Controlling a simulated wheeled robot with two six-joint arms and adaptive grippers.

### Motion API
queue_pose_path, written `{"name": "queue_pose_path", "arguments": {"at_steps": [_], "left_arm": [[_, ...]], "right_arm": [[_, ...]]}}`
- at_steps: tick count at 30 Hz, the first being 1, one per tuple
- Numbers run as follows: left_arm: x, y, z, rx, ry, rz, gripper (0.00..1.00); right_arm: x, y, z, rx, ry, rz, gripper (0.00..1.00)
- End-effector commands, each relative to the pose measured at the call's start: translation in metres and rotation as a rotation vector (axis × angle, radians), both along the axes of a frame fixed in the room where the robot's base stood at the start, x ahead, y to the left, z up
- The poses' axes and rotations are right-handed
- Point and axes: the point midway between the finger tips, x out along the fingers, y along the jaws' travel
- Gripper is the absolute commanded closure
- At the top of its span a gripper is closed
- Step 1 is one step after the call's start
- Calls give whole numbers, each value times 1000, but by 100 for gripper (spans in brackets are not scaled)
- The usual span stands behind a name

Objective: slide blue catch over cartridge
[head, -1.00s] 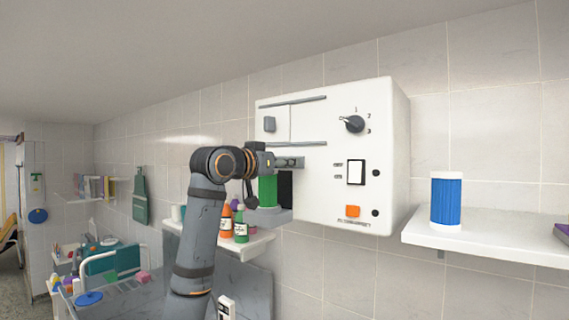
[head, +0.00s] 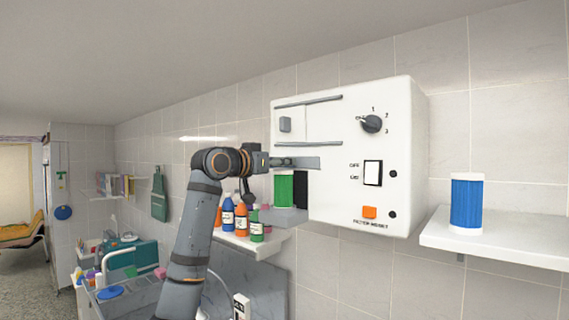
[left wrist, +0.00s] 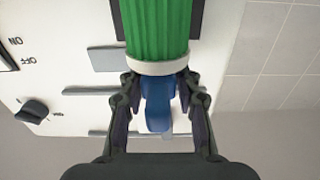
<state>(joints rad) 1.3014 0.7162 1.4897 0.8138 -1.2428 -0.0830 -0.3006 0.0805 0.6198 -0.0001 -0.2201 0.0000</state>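The green ribbed cartridge (head: 284,190) stands upright on a grey ledge of the white wall box (head: 340,200). The left wrist view, upside down, shows the cartridge (left wrist: 158,28) with its white end ring. The blue catch (left wrist: 157,104) is at that ring, on the cartridge's upper end; it is hidden in the head view. My left gripper (head: 288,162) is just above the cartridge. In the left wrist view, its fingers (left wrist: 160,88) stand on both sides of the catch, with narrow gaps beside it; contact at the fingertips is unclear. My right gripper is out of view.
The box carries a knob (head: 371,124), a switch (head: 373,173) and an orange button (head: 369,212). A blue cartridge (head: 466,203) stands on a white shelf (head: 500,241) at right. Several bottles stand on a lower shelf (head: 250,246) beneath my left arm.

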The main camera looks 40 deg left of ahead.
Motion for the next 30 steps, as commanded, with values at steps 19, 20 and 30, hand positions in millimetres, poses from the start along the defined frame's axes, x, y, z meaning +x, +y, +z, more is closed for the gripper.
{"name": "queue_pose_path", "arguments": {"at_steps": [19,20,30], "left_arm": [[-14,2,-1,3,3,3,60],[-20,3,-1,4,3,4,60],[-95,9,-2,8,6,8,60]], "right_arm": [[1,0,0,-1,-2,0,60],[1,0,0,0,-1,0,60],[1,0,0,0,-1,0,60]]}}
